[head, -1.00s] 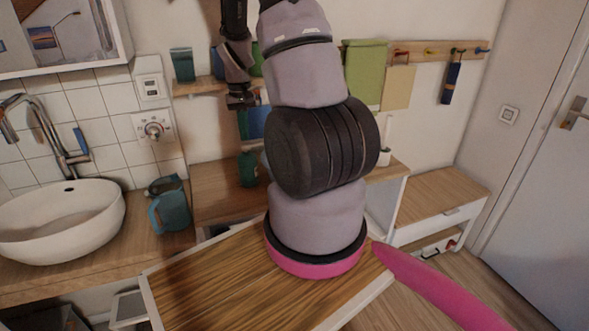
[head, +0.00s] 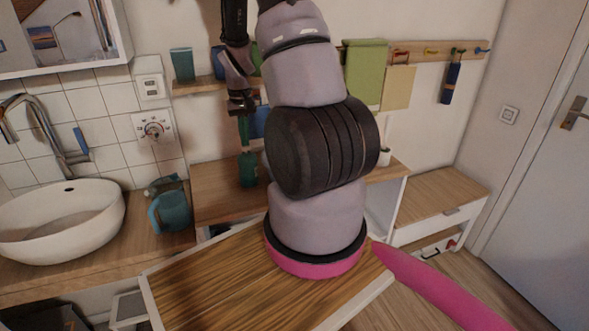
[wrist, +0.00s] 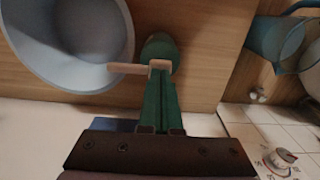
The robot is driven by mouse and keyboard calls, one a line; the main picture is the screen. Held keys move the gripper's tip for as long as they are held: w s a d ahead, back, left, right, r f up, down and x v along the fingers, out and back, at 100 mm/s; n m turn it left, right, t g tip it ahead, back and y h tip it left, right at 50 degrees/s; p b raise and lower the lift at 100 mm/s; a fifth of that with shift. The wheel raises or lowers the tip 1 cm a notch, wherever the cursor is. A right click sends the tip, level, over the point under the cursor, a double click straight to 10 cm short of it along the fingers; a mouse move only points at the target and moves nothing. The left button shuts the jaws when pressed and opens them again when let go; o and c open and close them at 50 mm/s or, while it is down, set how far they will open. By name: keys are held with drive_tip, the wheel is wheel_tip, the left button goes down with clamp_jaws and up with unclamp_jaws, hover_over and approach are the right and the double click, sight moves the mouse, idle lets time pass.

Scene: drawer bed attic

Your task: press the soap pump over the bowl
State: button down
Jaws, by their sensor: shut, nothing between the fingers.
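The soap pump is a dark green bottle (head: 248,169) standing upright on the wooden counter. In the wrist view the bottle (wrist: 158,47) is seen from above, with a pale spout (wrist: 127,68) pointing left to the bowl's rim. The pale-blue bowl (wrist: 75,45) is beside it, empty as far as visible; in the head view my arm hides most or all of it. My gripper (wrist: 160,66) is shut and empty, its green fingers pointing at the pump head. In the head view my gripper (head: 244,141) is directly above the bottle; I cannot tell whether it touches.
A blue jug (head: 170,210) stands left of the pump, and a white basin (head: 60,222) with a tap is farther left. A shelf (head: 200,87) with cups is on the wall behind my gripper. A wooden top (head: 210,280) lies in front.

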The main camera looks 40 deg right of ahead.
drive_tip(key=shift+f, duration=0.55)
drive_tip(key=shift+r, duration=1.45)
drive_tip(key=shift+f, duration=0.1)
drive_tip(key=shift+f, duration=1.3)
drive_tip(key=shift+r, duration=1.4)
drive_tip(key=shift+f, duration=0.15)
